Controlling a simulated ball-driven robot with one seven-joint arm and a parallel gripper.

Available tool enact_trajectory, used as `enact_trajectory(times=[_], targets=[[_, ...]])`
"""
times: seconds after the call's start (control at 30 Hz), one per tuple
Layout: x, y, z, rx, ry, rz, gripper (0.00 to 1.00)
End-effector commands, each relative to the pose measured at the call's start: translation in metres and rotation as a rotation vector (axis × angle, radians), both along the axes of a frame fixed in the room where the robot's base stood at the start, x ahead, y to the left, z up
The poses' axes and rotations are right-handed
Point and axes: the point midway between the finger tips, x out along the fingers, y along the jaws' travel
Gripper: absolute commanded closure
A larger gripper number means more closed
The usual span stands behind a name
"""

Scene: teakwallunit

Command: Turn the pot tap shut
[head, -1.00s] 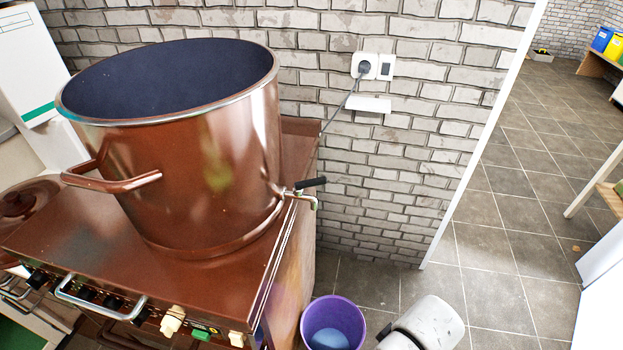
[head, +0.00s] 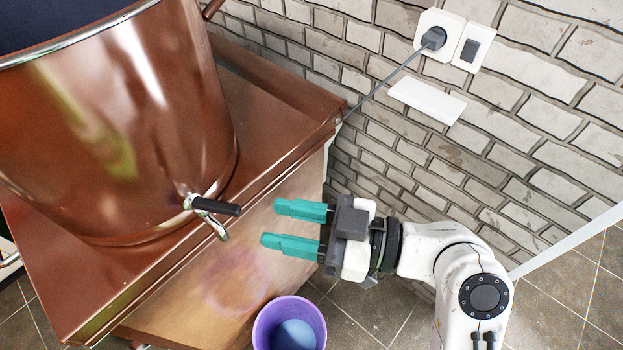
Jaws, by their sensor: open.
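The large copper-coloured pot (head: 120,120) stands on the brown stove top at the left of the head view. Its tap (head: 206,215) sticks out low on the pot's side, with a bent metal spout and a black lever handle (head: 216,206) pointing right. My gripper (head: 282,226) is to the right of the tap, its two teal fingers apart and pointing left at it. The fingers are empty, and a gap shows between them and the handle.
A purple bucket (head: 262,326) with something blue inside stands on the floor below the tap. The stove (head: 275,150) edge runs under the pot. A brick wall (head: 390,150) with a socket (head: 440,36), plugged cable and small white shelf (head: 427,101) is behind my arm.

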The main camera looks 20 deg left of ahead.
Motion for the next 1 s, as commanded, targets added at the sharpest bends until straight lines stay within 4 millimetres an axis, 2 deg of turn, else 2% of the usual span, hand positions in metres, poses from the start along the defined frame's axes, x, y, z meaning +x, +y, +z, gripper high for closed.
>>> enact_trajectory(times=[0.1,0.27,0.5,0.7,1.0], targets=[[-0.004,0.009,0.008,0.028,-0.018,0.025,0.57],[-0.007,0.027,0.009,0.028,-0.016,0.027,0.57],[-0.012,0.071,0.009,0.026,-0.014,0.027,0.57],[-0.015,0.099,0.008,0.026,-0.014,0.024,0.57],[-0.016,0.112,0.007,0.026,-0.015,0.021,0.57]])
